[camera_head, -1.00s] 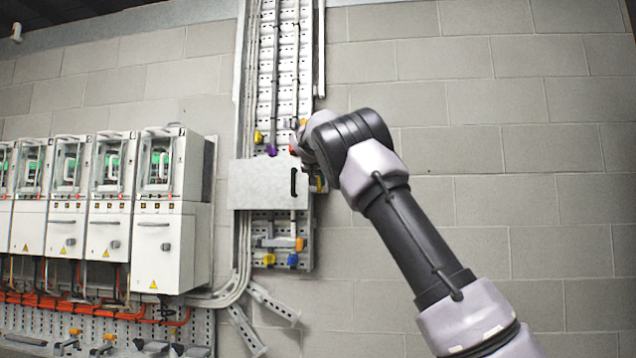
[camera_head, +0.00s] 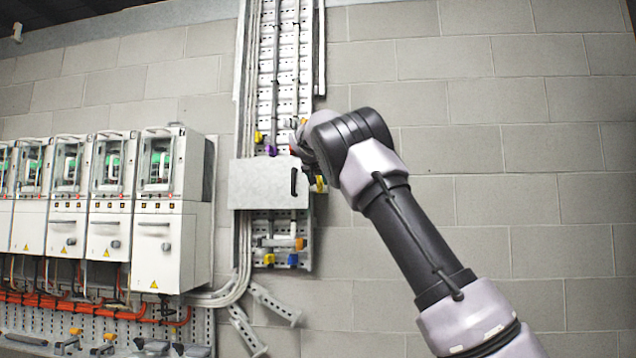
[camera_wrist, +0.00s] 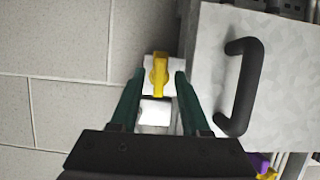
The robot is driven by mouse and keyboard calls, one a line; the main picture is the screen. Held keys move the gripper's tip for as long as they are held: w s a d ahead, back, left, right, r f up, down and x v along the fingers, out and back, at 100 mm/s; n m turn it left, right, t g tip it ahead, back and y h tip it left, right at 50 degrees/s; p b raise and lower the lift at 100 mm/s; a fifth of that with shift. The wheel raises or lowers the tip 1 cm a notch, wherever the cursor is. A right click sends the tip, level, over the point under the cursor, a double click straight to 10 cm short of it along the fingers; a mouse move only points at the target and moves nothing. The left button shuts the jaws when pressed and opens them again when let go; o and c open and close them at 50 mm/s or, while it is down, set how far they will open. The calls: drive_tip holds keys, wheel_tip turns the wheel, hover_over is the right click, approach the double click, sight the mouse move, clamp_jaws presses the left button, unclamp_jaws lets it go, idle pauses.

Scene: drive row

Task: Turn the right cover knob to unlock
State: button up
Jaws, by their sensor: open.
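The cover (camera_head: 262,184) is a flat grey panel with a black handle (camera_head: 293,182), fixed on the perforated rail on the wall. A yellow knob (camera_wrist: 159,76) on a white base sits beside the cover's edge in the wrist view; it also shows just right of the cover in the head view (camera_head: 320,184). My gripper (camera_wrist: 155,78) is open, with its two green fingers on either side of the knob. I cannot tell whether either finger touches it. In the head view my arm's end hides the fingers. The black handle (camera_wrist: 240,87) stands right of the fingers in the wrist view.
Other yellow, purple, orange and blue knobs sit above and below the cover, including a blue one (camera_head: 293,260). White cabinets (camera_head: 165,215) line the wall at left. The block wall (camera_head: 520,200) at right is bare.

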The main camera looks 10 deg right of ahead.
drive_tip(key=v, duration=1)
drive_tip(key=shift+s, duration=0.25)
drive_tip(key=shift+r, duration=0.1)
drive_tip(key=s+d+f+m+g+y, duration=0.1)
drive_tip(key=s+d+f+g+y, duration=0.1)
drive_tip(key=s+d+f, duration=0.4)
drive_tip(key=s+d+f+m+g+y, duration=0.1)
drive_tip(key=s+d+f+g, duration=0.1)
drive_tip(key=s+d+f, duration=0.5)
drive_tip(key=s+a+f+y, duration=0.1)
drive_tip(key=s+f, duration=0.4)
drive_tip(key=s, duration=0.5)
drive_tip(key=s+a+f+g+y, duration=0.1)
drive_tip(key=s+f, duration=0.4)
drive_tip(key=s, duration=0.5)
drive_tip(key=s+a+f+n+y, duration=0.1)
drive_tip(key=s+f, duration=0.4)
drive_tip(key=s, duration=0.5)
drive_tip(key=shift+a+f+g, duration=0.2)
drive_tip(key=shift+a+g, duration=0.1)
drive_tip(key=shift+a, duration=0.1)
